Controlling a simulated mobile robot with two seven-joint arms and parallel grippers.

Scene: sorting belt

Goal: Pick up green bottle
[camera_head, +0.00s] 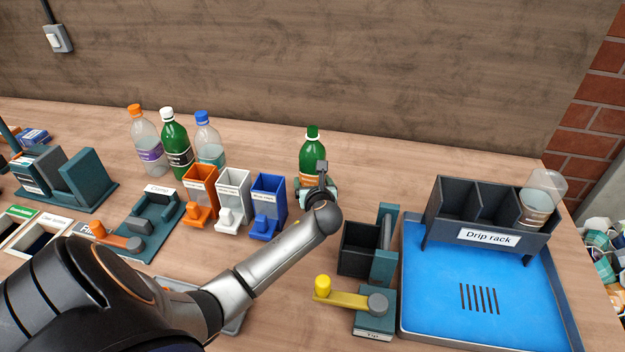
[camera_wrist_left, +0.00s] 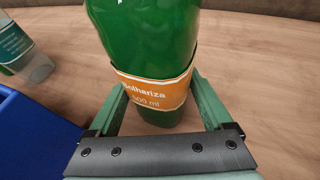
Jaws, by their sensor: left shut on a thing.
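Another green bottle with a white cap (camera_head: 176,143) stands at the left. My right gripper is not in view.
Clear bottles with an orange cap (camera_head: 147,142) and a blue cap (camera_head: 208,140) flank the white-capped one. Orange (camera_head: 201,190), white (camera_head: 233,192) and blue (camera_head: 268,196) holders stand left of my arm. A drip rack (camera_head: 440,222) on a blue tray (camera_head: 430,290) is at right.

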